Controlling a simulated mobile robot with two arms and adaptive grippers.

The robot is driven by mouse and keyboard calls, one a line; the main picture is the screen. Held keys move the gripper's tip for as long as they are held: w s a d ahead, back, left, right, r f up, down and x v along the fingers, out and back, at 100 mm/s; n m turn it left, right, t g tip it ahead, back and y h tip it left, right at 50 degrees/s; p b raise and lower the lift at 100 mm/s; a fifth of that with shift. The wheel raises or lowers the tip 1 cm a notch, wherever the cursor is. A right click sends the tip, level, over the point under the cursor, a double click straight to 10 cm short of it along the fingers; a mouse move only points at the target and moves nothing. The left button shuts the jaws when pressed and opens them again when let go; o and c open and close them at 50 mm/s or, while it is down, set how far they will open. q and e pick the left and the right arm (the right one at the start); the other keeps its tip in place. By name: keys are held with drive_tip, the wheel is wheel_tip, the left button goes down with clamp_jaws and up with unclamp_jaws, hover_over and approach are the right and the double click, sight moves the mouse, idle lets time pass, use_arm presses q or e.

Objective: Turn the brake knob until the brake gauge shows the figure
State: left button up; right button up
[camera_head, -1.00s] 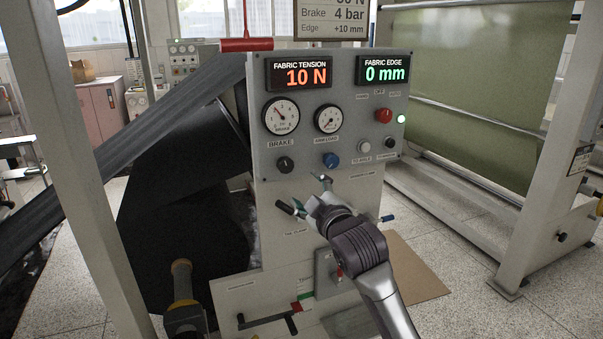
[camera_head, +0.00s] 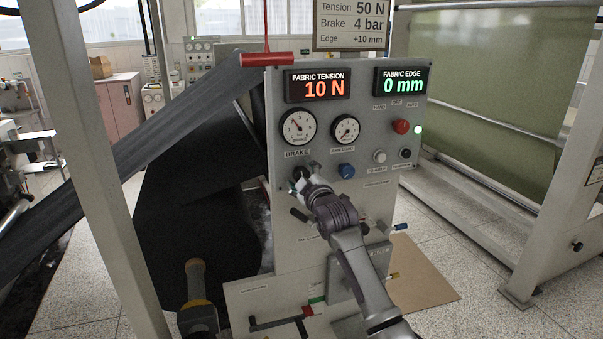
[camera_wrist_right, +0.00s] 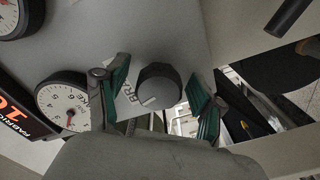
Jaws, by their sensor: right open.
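The black brake knob (camera_wrist_right: 158,87) is on the grey control panel, under the white round brake gauge (camera_head: 298,127). The gauge also shows in the wrist view (camera_wrist_right: 63,105); I cannot read its needle exactly. A sign (camera_head: 352,22) above the panel reads Tension 50 N, Brake 4 bar, Edge +10 mm. My right gripper (camera_head: 304,177) is at the knob and hides most of it in the head view. In the wrist view its green-padded fingers are open, one on each side of the knob, with gaps visible. My left gripper is not in view.
A red button (camera_head: 401,126) is farther right. Displays read fabric tension 10 N (camera_head: 318,86) and fabric edge 0 mm (camera_head: 402,81). Handles stick out below the panel.

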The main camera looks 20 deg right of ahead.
drive_tip(key=c, duration=1.2)
drive_tip(key=shift+o, duration=0.2)
drive_tip(key=shift+m, duration=0.4)
drive_tip(key=m+p, duration=0.1)
drive_tip(key=m, duration=0.3)
drive_tip(key=shift+m, duration=0.3)
drive_tip(key=m+p, duration=0.1)
drive_tip(key=m, duration=0.3)
drive_tip(key=shift+a, duration=0.1)
drive_tip(key=m+p, duration=0.2)
drive_tip(key=m, duration=0.3)
drive_tip(key=shift+a+m, duration=0.1)
drive_tip(key=shift+m, duration=0.3)
drive_tip(key=shift+m+p, duration=0.6)
drive_tip(key=shift+m, duration=1.4)
